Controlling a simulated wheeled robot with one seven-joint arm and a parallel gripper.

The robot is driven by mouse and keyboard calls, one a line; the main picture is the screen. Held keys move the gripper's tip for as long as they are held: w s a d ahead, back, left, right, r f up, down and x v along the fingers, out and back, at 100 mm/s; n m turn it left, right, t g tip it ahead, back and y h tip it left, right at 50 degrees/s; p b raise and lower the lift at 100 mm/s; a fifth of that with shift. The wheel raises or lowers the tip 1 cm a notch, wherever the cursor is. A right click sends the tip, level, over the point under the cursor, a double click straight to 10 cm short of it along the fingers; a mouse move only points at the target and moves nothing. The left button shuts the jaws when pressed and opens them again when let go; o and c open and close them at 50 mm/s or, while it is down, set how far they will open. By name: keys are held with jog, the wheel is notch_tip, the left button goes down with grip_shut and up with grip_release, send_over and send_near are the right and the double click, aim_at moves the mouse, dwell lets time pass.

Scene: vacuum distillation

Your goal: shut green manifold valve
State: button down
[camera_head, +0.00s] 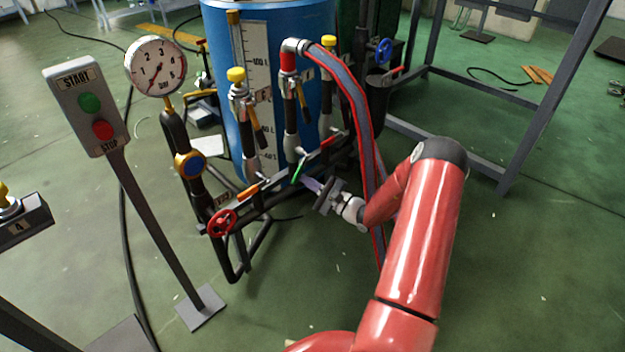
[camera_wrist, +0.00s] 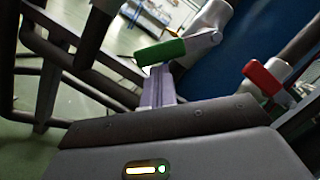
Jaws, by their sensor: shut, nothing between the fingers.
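The green manifold valve handle (camera_head: 298,171) sits on the dark pipe manifold (camera_head: 270,193) in front of the blue tank. In the head view it stands steeply, tilted a little. In the wrist view the green handle (camera_wrist: 160,52) lies across the top of the fingers, with a pale metal stem at its right end. My gripper (camera_head: 307,182) is shut and empty, its fingertips right beside the handle. The closed fingers also show in the wrist view (camera_wrist: 158,75), reaching the handle's lower edge. I cannot tell whether they touch it.
A red handle (camera_wrist: 265,78) is to the right in the wrist view. An orange handle (camera_head: 248,190) and a red handwheel (camera_head: 222,222) are left on the manifold. A red-and-blue hose (camera_head: 357,95) hangs close to my arm.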

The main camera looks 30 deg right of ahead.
aim_at(296, 177)
jog(key=a+m+p, duration=0.1)
jog(key=m, duration=0.1)
jog(key=r+m, duration=0.1)
jog(key=s+a+r+m+t+h+p, duration=0.1)
jog(key=m, duration=0.1)
jog(key=shift+a+m+p, duration=0.3)
jog(key=shift+p, duration=0.05)
jog(key=m+p, duration=0.1)
jog(key=a+r+m+h+p, duration=0.1)
jog(key=m, duration=0.1)
jog(key=r+m+t+p, duration=0.1)
jog(key=shift+s+a+r+h, duration=0.1)
jog(key=shift+s+a+h, duration=0.15)
jog(key=shift+a+h, duration=0.1)
